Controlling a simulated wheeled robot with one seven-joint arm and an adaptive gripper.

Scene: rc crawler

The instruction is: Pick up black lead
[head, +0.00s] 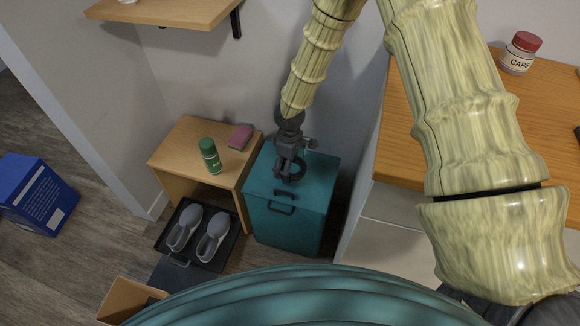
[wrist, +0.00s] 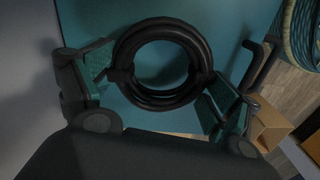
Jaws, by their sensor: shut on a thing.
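The black lead is a round coil (wrist: 163,98) that fills the middle of the wrist view, over the top of a teal box. In the head view the coil (head: 292,179) shows small and dark at the box's top. My gripper (wrist: 158,77) has one finger on each side of the coil, pressing on its outer sides, and is shut on it. In the head view my gripper (head: 289,163) points down over the teal box (head: 285,222). I cannot tell whether the coil touches the lid.
A wooden stand (head: 185,148) with a green can (head: 210,155) and a pink block (head: 241,137) is just left of the box. Grey shoes (head: 213,236) sit in a black tray below. A wooden counter (head: 400,140) rises at right. A blue box (head: 35,195) stands at far left.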

